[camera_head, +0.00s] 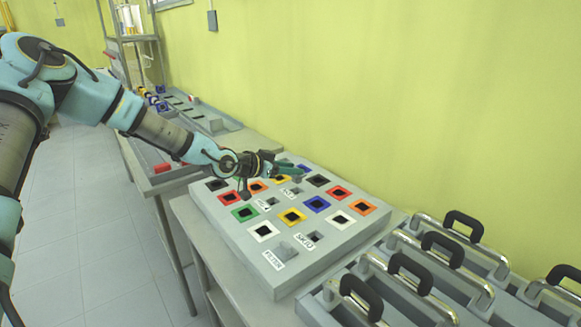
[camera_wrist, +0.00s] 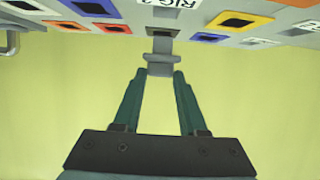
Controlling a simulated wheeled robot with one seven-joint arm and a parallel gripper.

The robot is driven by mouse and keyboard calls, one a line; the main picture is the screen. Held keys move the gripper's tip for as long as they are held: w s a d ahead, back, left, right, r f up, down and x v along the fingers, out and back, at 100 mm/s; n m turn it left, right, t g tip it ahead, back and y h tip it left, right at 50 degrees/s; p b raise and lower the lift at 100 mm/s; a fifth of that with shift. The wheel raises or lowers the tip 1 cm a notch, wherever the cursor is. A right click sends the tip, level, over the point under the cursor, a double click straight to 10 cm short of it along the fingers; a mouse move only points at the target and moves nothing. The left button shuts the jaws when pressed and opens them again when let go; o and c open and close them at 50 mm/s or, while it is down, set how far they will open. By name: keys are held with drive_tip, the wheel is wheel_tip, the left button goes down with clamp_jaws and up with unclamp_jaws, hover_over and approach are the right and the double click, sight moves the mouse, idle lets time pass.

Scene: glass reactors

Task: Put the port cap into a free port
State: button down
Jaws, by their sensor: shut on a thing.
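My gripper (camera_head: 300,172) is over the far part of the grey port board (camera_head: 228,242). In the wrist view its green fingers (camera_wrist: 162,74) are shut on a small grey port cap (camera_wrist: 160,68), which has a wide flange. Just beyond the cap is a dark square port opening (camera_wrist: 163,33) beside a label (camera_wrist: 170,4). The cap's far end overlaps the port's edge in the picture; I cannot tell whether it touches or enters. The cap cannot be made out clearly in the head view.
The board has several dark ports in coloured frames, such as yellow (camera_head: 292,216) and green (camera_head: 245,213), with white labels (camera_head: 303,242) among them. A wall (camera_head: 400,90) rises behind the board.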

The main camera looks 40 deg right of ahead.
sight(294, 182)
drive_tip(key=shift+f+b, duration=1.65)
drive_tip(key=shift+f, duration=0.7)
drive_tip(key=shift+f, duration=0.3)
drive_tip(key=shift+c, duration=1.9)
unclamp_jaws()
drive_tip(key=shift+a+f+b, duration=0.1)
drive_tip(key=shift+b, duration=0.2)
drive_tip(key=shift+w+a, duration=0.1)
drive_tip(key=shift+a, duration=0.2)
drive_tip(key=v, duration=0.3)
drive_tip(key=b+v, duration=0.1)
drive_tip(key=v, duration=0.6)
drive_tip(key=shift+r+b, duration=0.3)
drive_tip(key=shift+r, duration=0.05)
